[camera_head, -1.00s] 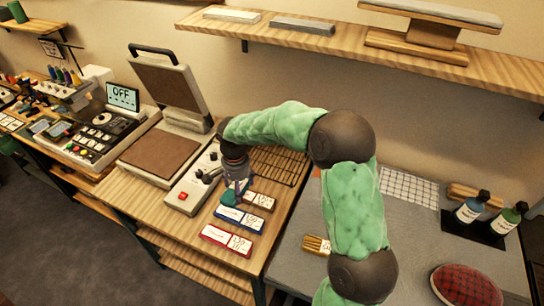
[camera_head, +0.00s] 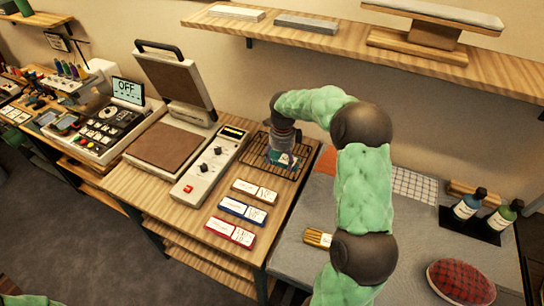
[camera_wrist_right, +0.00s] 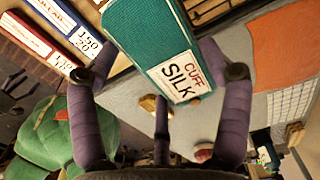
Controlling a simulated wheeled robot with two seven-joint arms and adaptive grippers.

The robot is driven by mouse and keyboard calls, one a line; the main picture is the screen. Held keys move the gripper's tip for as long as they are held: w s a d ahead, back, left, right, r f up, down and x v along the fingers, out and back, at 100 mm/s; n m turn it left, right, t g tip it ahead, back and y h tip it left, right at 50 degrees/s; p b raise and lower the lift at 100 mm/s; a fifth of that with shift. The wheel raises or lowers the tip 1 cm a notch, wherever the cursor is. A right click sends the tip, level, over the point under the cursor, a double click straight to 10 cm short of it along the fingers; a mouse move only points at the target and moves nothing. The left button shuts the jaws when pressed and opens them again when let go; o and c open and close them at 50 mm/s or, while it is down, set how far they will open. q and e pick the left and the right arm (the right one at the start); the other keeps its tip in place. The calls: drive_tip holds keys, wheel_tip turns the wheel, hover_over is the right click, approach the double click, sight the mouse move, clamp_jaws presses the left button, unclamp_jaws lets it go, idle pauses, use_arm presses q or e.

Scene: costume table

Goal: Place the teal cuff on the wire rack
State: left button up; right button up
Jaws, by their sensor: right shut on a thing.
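The teal cuff (camera_wrist_right: 150,45) has a white label reading "CUFF SILK" and fills the top middle of the right wrist view. My right gripper (camera_wrist_right: 158,75) is shut on it, with purple fingers on either side. In the head view the gripper (camera_head: 284,150) is over the dark wire rack (camera_head: 298,168), and a bit of the teal cuff (camera_head: 280,158) shows below it. Whether the cuff touches the rack, I cannot tell.
A control box (camera_head: 212,165) and open heat press (camera_head: 165,145) stand left of the rack. White (camera_head: 255,190), blue (camera_head: 243,211) and red-edged (camera_head: 230,232) label cards lie in front. A brush (camera_head: 318,238) lies on the grey mat (camera_head: 400,240) to the right.

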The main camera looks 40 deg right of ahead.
drive_tip(key=w+d+f, duration=0.1)
drive_tip(key=w+f, duration=0.1)
drive_tip(key=w, duration=0.1)
drive_tip(key=w+d+f, duration=0.1)
drive_tip(key=w+f, duration=0.2)
drive_tip(key=w, duration=0.1)
drive_tip(key=w+d+f, duration=0.1)
drive_tip(key=w+f, duration=0.2)
drive_tip(key=shift+w+d+f+b, duration=0.25)
drive_tip(key=shift+w+b, duration=0.15)
drive_tip(key=shift+w+f, duration=0.2)
drive_tip(key=shift+f, duration=0.05)
drive_tip(key=shift+w+f, duration=0.15)
drive_tip(key=shift+f, duration=1.45)
drive_tip(key=shift+b, duration=0.3)
drive_tip(key=shift+f, duration=0.2)
drive_tip(key=o, duration=1.1)
drive_tip(key=shift+o, duration=0.2)
drive_tip(key=shift+r, duration=0.15)
